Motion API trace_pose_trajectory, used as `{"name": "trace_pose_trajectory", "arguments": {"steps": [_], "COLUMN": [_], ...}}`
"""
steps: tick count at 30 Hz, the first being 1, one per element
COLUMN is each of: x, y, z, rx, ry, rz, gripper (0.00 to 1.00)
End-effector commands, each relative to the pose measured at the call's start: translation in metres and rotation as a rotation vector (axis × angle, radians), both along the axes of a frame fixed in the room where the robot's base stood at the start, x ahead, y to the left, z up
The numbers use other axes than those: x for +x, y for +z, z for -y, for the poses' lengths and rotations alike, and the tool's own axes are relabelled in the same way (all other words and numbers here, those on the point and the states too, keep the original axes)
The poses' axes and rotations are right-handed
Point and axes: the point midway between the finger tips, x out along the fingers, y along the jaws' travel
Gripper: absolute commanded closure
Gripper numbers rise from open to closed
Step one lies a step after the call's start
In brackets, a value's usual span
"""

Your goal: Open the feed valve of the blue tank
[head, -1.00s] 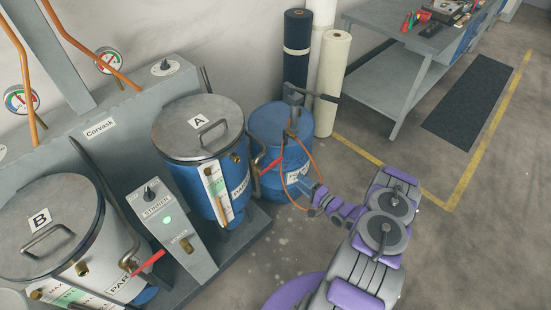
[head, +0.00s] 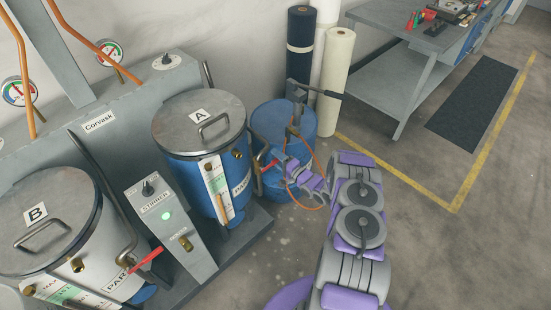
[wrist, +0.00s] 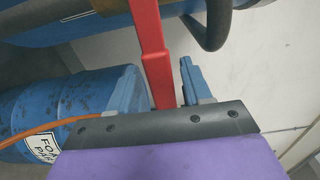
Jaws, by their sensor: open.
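The blue tank (head: 190,183), marked A, stands in the middle of the head view with a grey lid. The red lever (head: 266,165) of its feed valve sticks out at the tank's right side, partly hidden by my gripper (head: 276,160). In the wrist view the red lever (wrist: 152,55) runs down between the two blue-grey fingers of my gripper (wrist: 160,85). The fingers are open, one on each side of it. Whether either finger touches the lever I cannot tell.
A blue drum (head: 283,122) with a pump and orange hose stands just behind my gripper. Tank B (head: 60,240), with its own red lever (head: 146,257), and the stirrer box (head: 165,220) are at left.

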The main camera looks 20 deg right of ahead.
Motion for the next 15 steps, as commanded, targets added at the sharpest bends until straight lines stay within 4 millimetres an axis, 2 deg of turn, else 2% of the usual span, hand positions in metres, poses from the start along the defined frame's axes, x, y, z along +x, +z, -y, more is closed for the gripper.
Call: {"name": "trace_pose_trajectory", "arguments": {"steps": [4,12,15], "x": [0.0080,0.0093,0.0092], "y": [0.0002,0.0009,0.0009], "z": [-0.0032,-0.0032,-0.0030], "rx": [-0.001,0.000,0.000], "ry": [0.000,-0.001,-0.001], "rz": [0.001,0.002,0.002], "gripper": [0.51,0.51,0.59]}}
